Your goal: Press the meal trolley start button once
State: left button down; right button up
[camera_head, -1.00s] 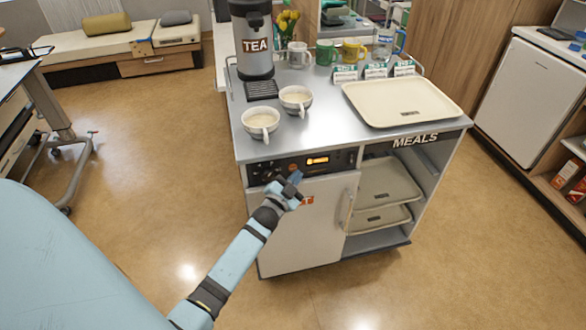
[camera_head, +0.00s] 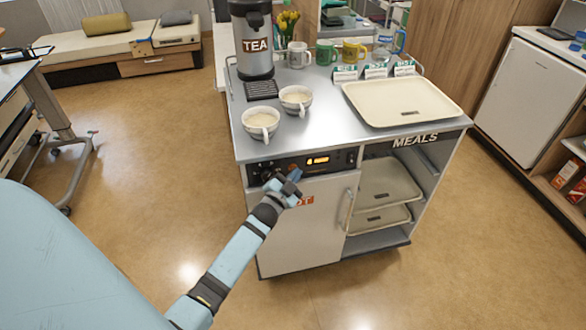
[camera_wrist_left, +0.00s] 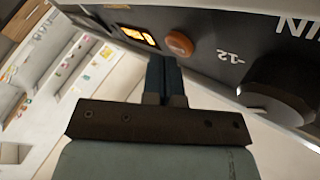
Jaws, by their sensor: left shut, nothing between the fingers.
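The meal trolley (camera_head: 300,235) stands in the middle of the head view, with a dark control panel (camera_head: 345,158) under its top edge. A round orange button (camera_head: 293,167) sits on the panel, left of a glowing orange display (camera_head: 318,160). My left gripper (camera_head: 294,175) is shut and empty, just in front of the panel and just below the button. In the left wrist view the shut fingertips (camera_wrist_left: 161,60) lie close beside the orange button (camera_wrist_left: 179,44); I cannot tell whether they touch. The black knob (camera_wrist_left: 277,90) is to the right there. My right gripper is not in view.
Two filled cups (camera_head: 261,122), a tea urn (camera_head: 253,40), mugs and a cream tray (camera_head: 402,101) stand on the trolley top. More trays (camera_head: 385,185) are on the open shelves. The floor left of the trolley is clear.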

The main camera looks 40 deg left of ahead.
pick_arm(q)
jog(key=shift+w+a, duration=0.15)
jog(key=shift+a, duration=0.05)
dwell(0.3)
jog(key=shift+w+a+r, duration=0.2)
jog(key=shift+a+r, duration=0.15)
jog(key=shift+r, duration=0.15)
dwell(0.4)
jog(key=shift+s+d, duration=0.1)
jog(key=shift+s+d+f, duration=0.15)
jog(key=shift+d+f, duration=0.05)
jog(key=shift+s+d+f, duration=0.1)
jog(key=shift+s+d, duration=0.1)
jog(key=shift+d, duration=0.05)
jog(key=shift+d+f, duration=0.1)
jog(key=s+d+p, duration=0.1)
jog(key=s+d, duration=0.2)
jog(key=d, duration=0.1)
jog(key=shift+s+p, duration=0.2)
jog(key=shift+p, duration=0.2)
jog(key=shift+f, duration=0.1)
dwell(0.6)
